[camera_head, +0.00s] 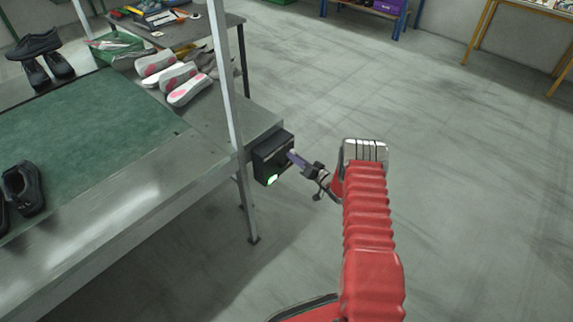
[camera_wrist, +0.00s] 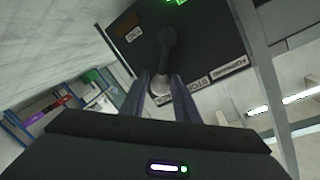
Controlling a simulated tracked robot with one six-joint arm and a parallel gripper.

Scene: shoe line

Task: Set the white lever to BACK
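A black control box (camera_head: 272,160) is fixed at the right end of the line. It also fills the upper middle of the wrist view (camera_wrist: 205,48). Its lever (camera_wrist: 168,50) has a dark arm and a pale round knob (camera_wrist: 160,84). The knob points down in that view, near a partly hidden label that seems to read BACK. The STOP (camera_wrist: 197,84) and FORWARD (camera_wrist: 229,68) labels lie to its right. My gripper (camera_wrist: 160,85) is at the box, its fingers apart on either side of the knob. Whether they touch it is unclear. It also shows in the head view (camera_head: 292,157).
A green light (camera_head: 271,180) glows on the box. A metal post (camera_head: 226,80) rises just left of the box. The line's green belt (camera_head: 85,125) carries dark shoes. White and pink shoes (camera_head: 175,78) lie behind it. The floor to the right is clear.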

